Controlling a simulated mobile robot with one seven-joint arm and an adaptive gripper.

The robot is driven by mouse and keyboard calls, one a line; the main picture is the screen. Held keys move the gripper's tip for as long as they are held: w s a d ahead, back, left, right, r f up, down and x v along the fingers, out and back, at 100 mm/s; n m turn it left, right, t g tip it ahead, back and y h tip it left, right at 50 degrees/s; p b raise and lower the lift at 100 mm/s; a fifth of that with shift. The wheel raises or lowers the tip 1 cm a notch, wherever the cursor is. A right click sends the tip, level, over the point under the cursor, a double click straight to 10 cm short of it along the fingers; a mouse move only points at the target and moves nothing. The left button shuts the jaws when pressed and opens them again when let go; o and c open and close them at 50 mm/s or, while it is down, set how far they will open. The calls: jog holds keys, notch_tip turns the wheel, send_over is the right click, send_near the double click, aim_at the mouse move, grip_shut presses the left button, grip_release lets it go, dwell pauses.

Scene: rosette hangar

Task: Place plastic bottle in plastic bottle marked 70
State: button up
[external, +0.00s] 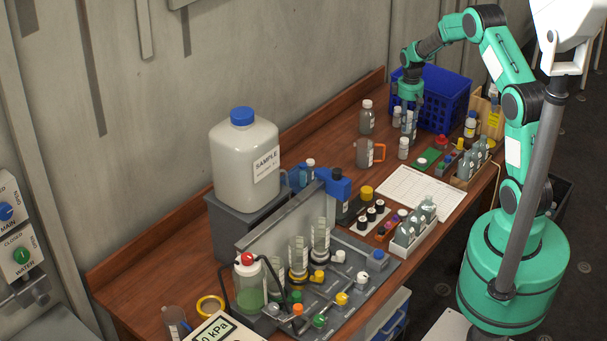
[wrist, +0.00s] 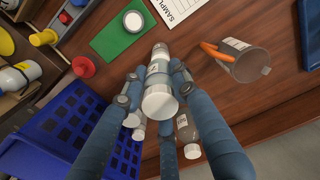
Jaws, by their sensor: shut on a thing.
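My gripper (wrist: 160,80) is shut on a small grey plastic bottle (wrist: 159,97) with a white cap. A smaller white-capped bottle (external: 397,116) is close to the gripper. I cannot read a 70 on any bottle.
A blue crate (external: 447,98) stands just right of my gripper. A green mat (external: 425,160) and a paper sheet (external: 412,190) lie nearer. Racks and machinery crowd the front.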

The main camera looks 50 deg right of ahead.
jog(key=shift+w+d+f, duration=0.1)
jog(key=shift+w+f, duration=0.1)
jog(key=shift+f, duration=1.6)
jog(key=shift+f, duration=0.15)
jog(key=o, duration=1.1)
notch_tip(320, 180, up, 12)
jog(key=shift+r, duration=0.15)
